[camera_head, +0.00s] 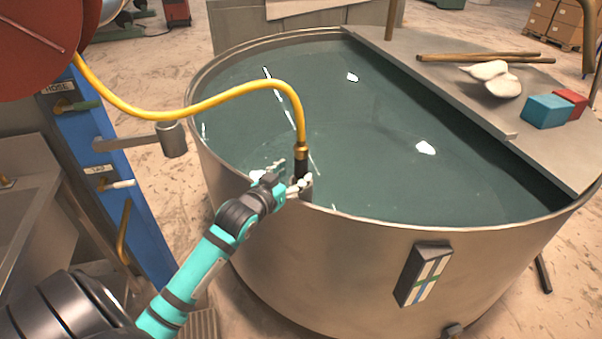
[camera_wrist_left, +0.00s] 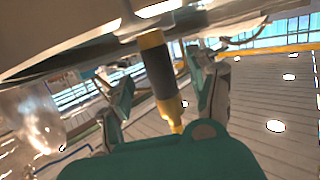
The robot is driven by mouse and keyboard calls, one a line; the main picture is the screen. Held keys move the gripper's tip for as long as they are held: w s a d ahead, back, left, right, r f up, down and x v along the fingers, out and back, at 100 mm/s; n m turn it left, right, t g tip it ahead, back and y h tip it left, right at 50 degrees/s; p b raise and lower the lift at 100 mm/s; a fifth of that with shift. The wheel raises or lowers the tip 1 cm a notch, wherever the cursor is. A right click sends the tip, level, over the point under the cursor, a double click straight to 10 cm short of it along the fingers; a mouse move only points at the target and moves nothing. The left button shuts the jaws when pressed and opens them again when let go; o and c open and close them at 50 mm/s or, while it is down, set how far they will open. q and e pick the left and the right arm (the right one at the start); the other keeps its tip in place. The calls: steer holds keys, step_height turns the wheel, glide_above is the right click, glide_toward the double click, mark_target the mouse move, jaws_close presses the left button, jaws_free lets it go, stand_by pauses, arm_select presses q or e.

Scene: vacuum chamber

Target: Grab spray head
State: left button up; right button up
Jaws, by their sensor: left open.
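The spray head (camera_head: 301,166) is a dark cylinder with a brass collar, at the end of a yellow hose (camera_head: 215,100). It stands upright at the near rim of the round metal tank (camera_head: 330,250). My left gripper (camera_head: 286,178) is open right beside it, with its fingers at the spray head's lower part. In the left wrist view the dark spray head (camera_wrist_left: 158,70) shows between the two spread fingers (camera_wrist_left: 168,92); I cannot tell whether they touch it. The spray head's lower end is partly hidden by the gripper. My right gripper is not in view.
Greenish water (camera_head: 350,130) fills the tank. A ledge (camera_head: 450,85) at the right holds wooden sticks (camera_head: 485,58), pale stones (camera_head: 495,78), a teal block (camera_head: 547,111) and a red block (camera_head: 571,102). A blue panel (camera_head: 120,190) with hose and tap handles stands left, near my arm.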

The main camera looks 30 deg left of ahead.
mark_target(298, 169)
arm_select(q)
steer(key=x, duration=0.2)
steer(key=p+x, duration=0.1)
steer(key=x, duration=0.1)
steer(key=shift+d+r, duration=0.1)
steer(key=shift+r, duration=0.15)
steer(key=shift+w+f, duration=0.2)
steer(key=shift+w, duration=0.15)
steer(key=shift+s, duration=0.1)
steer(key=shift+c, duration=0.3)
steer(key=shift+c, duration=1)
jaws_close()
steer(key=shift+r, duration=0.1)
